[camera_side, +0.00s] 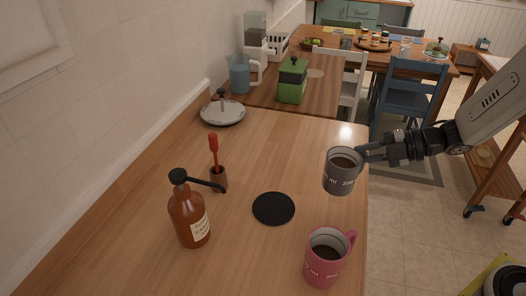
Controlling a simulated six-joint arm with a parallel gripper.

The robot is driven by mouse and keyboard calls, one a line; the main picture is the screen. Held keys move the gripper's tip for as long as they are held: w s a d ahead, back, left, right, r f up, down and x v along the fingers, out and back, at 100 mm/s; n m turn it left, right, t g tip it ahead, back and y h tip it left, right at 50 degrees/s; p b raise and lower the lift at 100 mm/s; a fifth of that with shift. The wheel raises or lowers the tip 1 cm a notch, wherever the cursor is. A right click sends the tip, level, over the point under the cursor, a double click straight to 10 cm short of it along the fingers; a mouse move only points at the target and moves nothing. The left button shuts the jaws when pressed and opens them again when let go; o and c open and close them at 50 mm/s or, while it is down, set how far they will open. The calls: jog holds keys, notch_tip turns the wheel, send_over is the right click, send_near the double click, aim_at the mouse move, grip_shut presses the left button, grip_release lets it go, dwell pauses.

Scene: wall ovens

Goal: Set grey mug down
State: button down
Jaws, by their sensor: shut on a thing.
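The grey mug (339,178) is upright near the right edge of the wooden counter, with dark contents showing inside its rim. My gripper (366,155) comes in from the right and is shut on the mug at its right side, where the handle is. The fingertips are partly hidden by the mug. I cannot tell for sure whether the mug's base touches the counter or hangs just above it. A round black coaster (273,209) lies bare on the counter to the lower left of the mug.
A pink mug (323,264) stands at the front right edge. The middle counter is clear.

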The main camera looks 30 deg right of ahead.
jog(key=shift+r, duration=0.2)
notch_tip(320, 180, up, 8)
jog(key=s+a+n+g+y, duration=0.15)
jog(key=s+a, duration=0.25)
jog(key=a, duration=0.5)
jog(key=s+a+n+g+y, duration=0.1)
jog(key=s+a+n+g, duration=0.2)
jog(key=a, duration=0.7)
jog(key=shift+m, duration=0.25)
jog(key=shift+w+d+f, duration=0.1)
jog(key=shift+d+f, duration=0.05)
jog(key=shift+f, duration=2.3)
jog(key=w+a+f, duration=0.6)
jog(key=w+f, duration=0.3)
jog(key=w, duration=0.3)
jog(key=shift+a+f, duration=0.15)
